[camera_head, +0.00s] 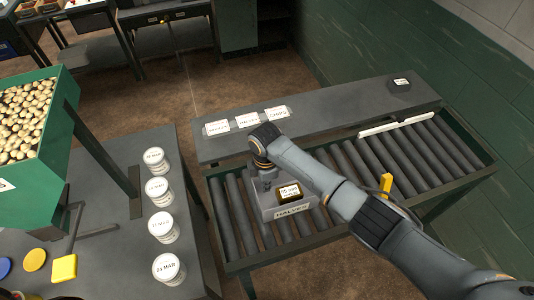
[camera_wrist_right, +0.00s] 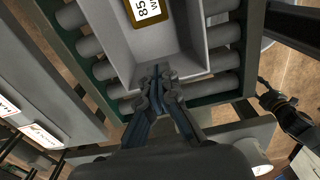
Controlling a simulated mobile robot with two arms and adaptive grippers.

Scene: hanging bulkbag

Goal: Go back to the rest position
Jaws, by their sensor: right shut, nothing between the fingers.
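My right arm reaches in from the lower right in the head view. Its gripper (camera_head: 266,180) hangs at the left part of a grey bin labelled "HALVES" (camera_head: 292,211). In the right wrist view the fingers of this gripper (camera_wrist_right: 158,76) are together, with nothing between them, over the near end of the bin (camera_wrist_right: 198,58). A small dark box with a yellow-edged white label (camera_head: 289,192) lies in the bin, apart from the fingers; it also shows in the wrist view (camera_wrist_right: 148,10).
The bin sits on a roller conveyor (camera_head: 402,160). A grey shelf (camera_head: 330,110) behind it holds label cards (camera_head: 247,121) and a dark puck (camera_head: 400,84). Several white jars (camera_head: 168,268) line the left table, beside a green hopper (camera_head: 40,195). A yellow post (camera_head: 386,183) stands near my arm.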

